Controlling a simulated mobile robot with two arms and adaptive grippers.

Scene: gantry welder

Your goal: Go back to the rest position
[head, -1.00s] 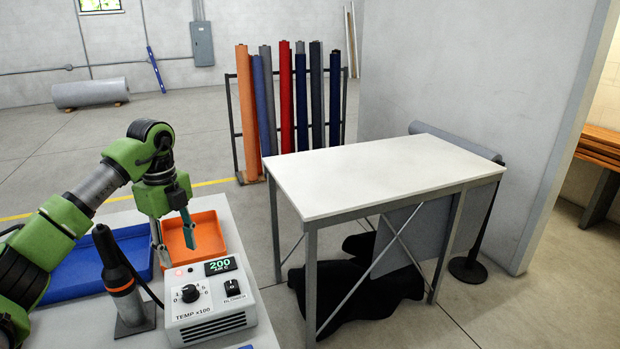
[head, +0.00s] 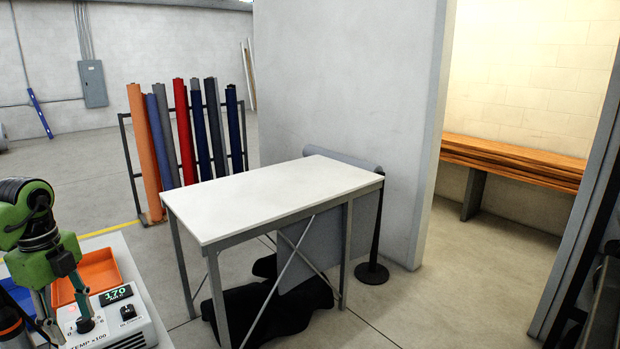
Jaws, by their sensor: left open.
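My left gripper (head: 67,324) is at the lower left of the head view, pointing down with its two fingers apart. It is open, with nothing seen between the fingers. Its fingertips overlap the front of the white heat controller (head: 125,328) in the picture; I cannot tell whether they touch it. The controller's display (head: 116,294) reads 170. My right gripper is not in view.
An orange tray (head: 101,266) lies behind the controller, with part of a blue tray (head: 18,296) to its left. A white-topped table (head: 270,194) stands mid-view, black cloth (head: 262,315) beneath it. Fabric rolls (head: 186,130) stand behind. Floor is clear before the wooden bench (head: 515,160).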

